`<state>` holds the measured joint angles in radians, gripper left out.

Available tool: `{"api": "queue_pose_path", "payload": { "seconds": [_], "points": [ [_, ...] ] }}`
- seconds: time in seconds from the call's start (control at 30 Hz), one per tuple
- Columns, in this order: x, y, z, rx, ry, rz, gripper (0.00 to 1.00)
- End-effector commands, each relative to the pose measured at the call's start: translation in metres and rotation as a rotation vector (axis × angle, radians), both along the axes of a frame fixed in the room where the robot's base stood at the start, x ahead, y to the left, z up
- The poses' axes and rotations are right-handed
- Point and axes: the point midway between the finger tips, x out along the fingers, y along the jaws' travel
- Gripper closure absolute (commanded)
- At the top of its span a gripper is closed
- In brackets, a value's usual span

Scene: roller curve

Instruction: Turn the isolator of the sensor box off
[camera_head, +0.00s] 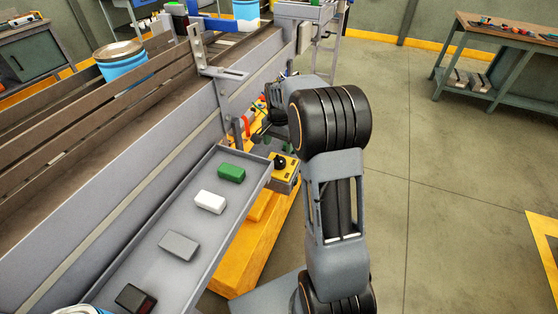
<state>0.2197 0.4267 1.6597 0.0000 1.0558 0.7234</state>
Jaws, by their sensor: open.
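A small grey and yellow box (285,178) with a round black knob (280,162) stands just past the far right corner of the grey tray. I cannot tell whether this is the sensor box with its isolator, or which way the knob is turned. My arm reaches forward and bends left towards the conveyor's side. My gripper (264,126) is open, small and dark in the head view, and partly hidden by my own wrist. It is above and beyond the knobbed box, near a red part (246,126) on the conveyor side. I cannot make out contact.
A grey tray (195,215) beside the conveyor (150,110) holds a green, a white, a grey and a dark block. A workbench (500,40) stands far right. The floor on the right is clear.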

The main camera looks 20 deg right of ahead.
Motion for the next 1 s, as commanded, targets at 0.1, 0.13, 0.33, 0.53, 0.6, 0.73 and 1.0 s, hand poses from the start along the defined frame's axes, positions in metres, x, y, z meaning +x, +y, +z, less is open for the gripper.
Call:
{"api": "queue_pose_path", "payload": {
  "seconds": [0.1, 0.13, 0.33, 0.53, 0.6, 0.73, 1.0],
  "points": [
    [-0.001, 0.000, -0.024, 0.001, 0.004, 0.001, 0.23],
    [-0.001, 0.000, -0.030, 0.001, 0.004, 0.001, 0.23],
    [-0.001, 0.000, -0.060, 0.000, 0.003, 0.001, 0.23],
    [0.000, 0.000, -0.077, 0.000, 0.000, 0.002, 0.23],
    [0.000, 0.000, -0.080, 0.000, 0.000, 0.002, 0.23],
    [0.000, 0.000, -0.083, 0.000, 0.000, 0.002, 0.23],
    [0.000, 0.000, -0.083, 0.000, 0.000, 0.002, 0.27]
  ]
}}
